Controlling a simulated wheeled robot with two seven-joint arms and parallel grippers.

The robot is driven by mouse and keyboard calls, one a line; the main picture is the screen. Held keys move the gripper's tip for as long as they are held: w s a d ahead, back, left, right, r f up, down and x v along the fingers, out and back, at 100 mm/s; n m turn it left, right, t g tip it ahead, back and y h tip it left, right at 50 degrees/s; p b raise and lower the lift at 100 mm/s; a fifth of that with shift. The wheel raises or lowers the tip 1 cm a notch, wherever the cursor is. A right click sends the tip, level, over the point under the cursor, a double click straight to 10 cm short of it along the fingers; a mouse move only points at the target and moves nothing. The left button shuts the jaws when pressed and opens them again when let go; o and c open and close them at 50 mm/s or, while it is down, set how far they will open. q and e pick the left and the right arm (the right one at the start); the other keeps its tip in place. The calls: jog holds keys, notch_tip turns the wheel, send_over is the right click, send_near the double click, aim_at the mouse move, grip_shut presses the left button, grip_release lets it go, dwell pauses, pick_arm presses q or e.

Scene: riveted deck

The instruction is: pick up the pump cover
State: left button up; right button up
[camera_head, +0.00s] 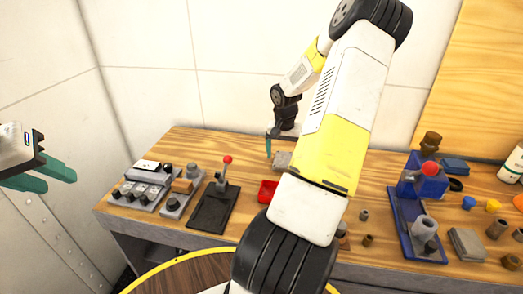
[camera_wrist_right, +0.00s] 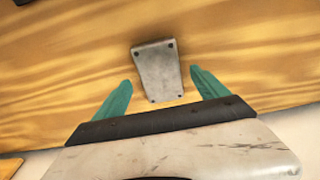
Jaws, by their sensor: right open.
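A grey, tapering metal plate with small dark corner holes, which looks like the pump cover (camera_wrist_right: 157,72), lies flat on the wooden bench top. In the head view it shows as a small grey piece (camera_head: 282,160) near the back of the bench, partly hidden by my right arm. My right gripper (camera_wrist_right: 161,75) is open and empty, with its teal fingers on either side of the cover's near part, apart from it. In the head view only one finger of it shows clearly. My left gripper (camera_head: 50,175) is open and empty at the far left, off the bench.
A red tray (camera_head: 268,191) lies in front of the cover. A black lever stand (camera_head: 212,208) and grey switch units (camera_head: 143,187) stand left. A blue press (camera_head: 415,215), a grey block (camera_head: 467,243) and several small cylinders are right. A wall stands behind.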

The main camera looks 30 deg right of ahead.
jog(key=shift+w+f, duration=0.1)
jog(key=shift+f, duration=0.65)
jog(key=shift+r, duration=0.1)
grip_shut()
